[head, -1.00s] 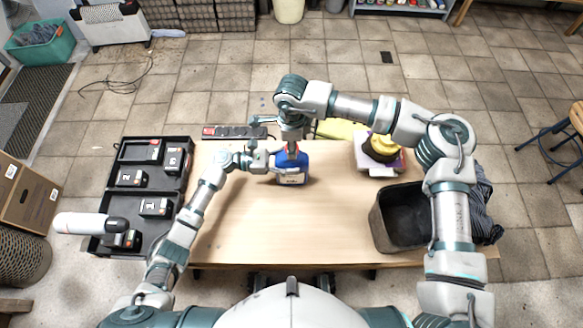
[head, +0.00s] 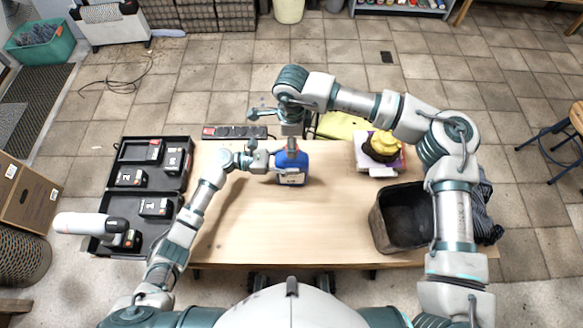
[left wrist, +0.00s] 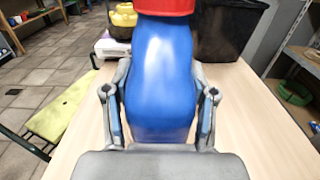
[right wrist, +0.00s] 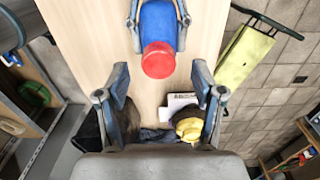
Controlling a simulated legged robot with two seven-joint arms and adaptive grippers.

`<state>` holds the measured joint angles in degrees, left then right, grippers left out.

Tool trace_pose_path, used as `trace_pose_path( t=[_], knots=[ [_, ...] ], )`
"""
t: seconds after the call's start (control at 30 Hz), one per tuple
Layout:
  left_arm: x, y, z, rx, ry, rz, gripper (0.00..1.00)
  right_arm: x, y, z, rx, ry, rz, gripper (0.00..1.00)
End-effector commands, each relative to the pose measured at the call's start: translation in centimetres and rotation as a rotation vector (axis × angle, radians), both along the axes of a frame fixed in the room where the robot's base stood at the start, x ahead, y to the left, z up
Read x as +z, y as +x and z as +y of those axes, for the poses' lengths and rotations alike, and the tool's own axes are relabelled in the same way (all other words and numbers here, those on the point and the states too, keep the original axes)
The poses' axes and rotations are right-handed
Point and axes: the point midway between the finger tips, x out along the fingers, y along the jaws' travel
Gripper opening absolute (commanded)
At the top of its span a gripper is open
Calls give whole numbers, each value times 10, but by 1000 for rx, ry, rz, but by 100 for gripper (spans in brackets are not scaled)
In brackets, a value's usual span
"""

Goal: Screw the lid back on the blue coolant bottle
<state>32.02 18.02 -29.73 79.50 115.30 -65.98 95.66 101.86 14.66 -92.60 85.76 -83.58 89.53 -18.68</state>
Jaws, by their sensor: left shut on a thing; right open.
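The blue coolant bottle (head: 293,168) stands upright on the workbench. It fills the middle of the left wrist view (left wrist: 160,75). My left gripper (head: 279,163) is shut around its body, one finger on each side. A red lid (right wrist: 158,60) sits at the bottle's top; its lower part shows in the left wrist view (left wrist: 165,6). I cannot tell whether it is threaded tight. My right gripper (head: 291,145) is above the bottle, pointing down, and hides the lid in the head view. In the right wrist view its fingers are open, apart from the lid.
A dark bin (head: 380,222) stands at the bench's right front. A yellow and black object (head: 383,146) rests on a white item at the back right. A power strip (head: 235,132) lies along the back edge. A black case (head: 112,205) holds batteries at left. The bench front (head: 270,225) is clear.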

Motion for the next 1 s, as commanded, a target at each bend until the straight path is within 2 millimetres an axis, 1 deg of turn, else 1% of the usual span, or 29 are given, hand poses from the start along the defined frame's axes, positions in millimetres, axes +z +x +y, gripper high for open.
trace_pose_path(
  t=[0.03, 0.2, 0.3, 0.4, 0.5, 0.6, 0.87, 0.9, 0.97, 1.0],
  knots=[
    [0, 0, 0, 0, 0, 1, 0, 11, 1, 1, 0, 2, -4, 68],
    [0, 0, 0, 0, 0, 1, 0, 49, 2, 1, -1, 1, -4, 68],
    [0, 0, 0, 0, 0, 1, 0, 67, 1, 1, -1, 1, -2, 68],
    [0, 0, 0, 0, 0, 1, 0, 81, 2, 1, 0, 0, -2, 68],
    [0, 0, 0, 0, 0, 1, 0, 90, 2, 1, 0, 0, 0, 68],
    [0, 0, 0, 0, 0, 1, 0, 94, 2, 1, 0, 0, 0, 68],
    [0, 0, 0, 0, 0, 1, 0, 94, 2, 1, 0, 0, 1, 68],
    [0, 0, 0, 0, 0, 1, 67, 94, 2, 1, 0, 0, 0, 68],
    [0, 0, 0, 0, 0, 1, 82, 94, 2, 1, 0, 0, 0, 68],
    [0, 0, 0, 0, 0, 1, 86, 94, 2, 1, 0, 0, 0, 68]
  ],
)
